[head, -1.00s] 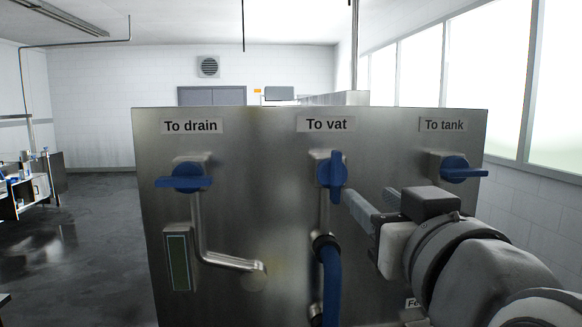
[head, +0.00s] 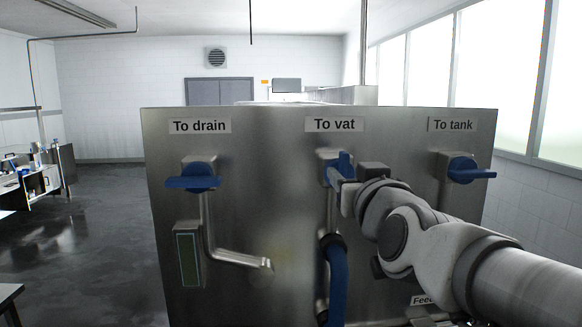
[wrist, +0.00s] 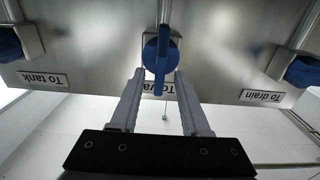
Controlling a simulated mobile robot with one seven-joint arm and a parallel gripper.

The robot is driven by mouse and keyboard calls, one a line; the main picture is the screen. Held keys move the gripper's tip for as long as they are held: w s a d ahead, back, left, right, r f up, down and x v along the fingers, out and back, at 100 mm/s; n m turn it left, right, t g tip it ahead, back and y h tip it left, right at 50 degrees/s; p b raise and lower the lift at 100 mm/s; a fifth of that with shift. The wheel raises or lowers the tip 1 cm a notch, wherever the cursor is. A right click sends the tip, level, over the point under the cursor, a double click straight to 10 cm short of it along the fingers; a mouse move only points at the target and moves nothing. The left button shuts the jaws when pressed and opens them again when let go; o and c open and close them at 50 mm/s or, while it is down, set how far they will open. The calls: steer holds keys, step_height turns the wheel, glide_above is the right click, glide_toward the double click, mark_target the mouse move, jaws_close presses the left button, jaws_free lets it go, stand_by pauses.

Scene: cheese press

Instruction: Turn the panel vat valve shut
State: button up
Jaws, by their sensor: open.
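The vat valve is a blue handle (head: 344,160) under the "To vat" label (head: 335,125) on the steel panel. Its upper part shows in the head view; my gripper hides the rest. In the upside-down wrist view the handle (wrist: 160,58) stands upright, in line with its pipe. My gripper (head: 336,178) is at the handle, its fingers spread. In the wrist view my gripper (wrist: 159,76) has one finger on each side of the handle's lever end, with a gap showing on both sides.
The drain valve (head: 193,178) and the tank valve (head: 468,170) have blue handles lying level, to the left and right. A blue hose (head: 336,275) hangs below the vat valve. A bent steel pipe (head: 235,260) sticks out at lower left.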

steer(key=shift+w, duration=1.5)
steer(key=shift+c, duration=0.3)
jaws_close()
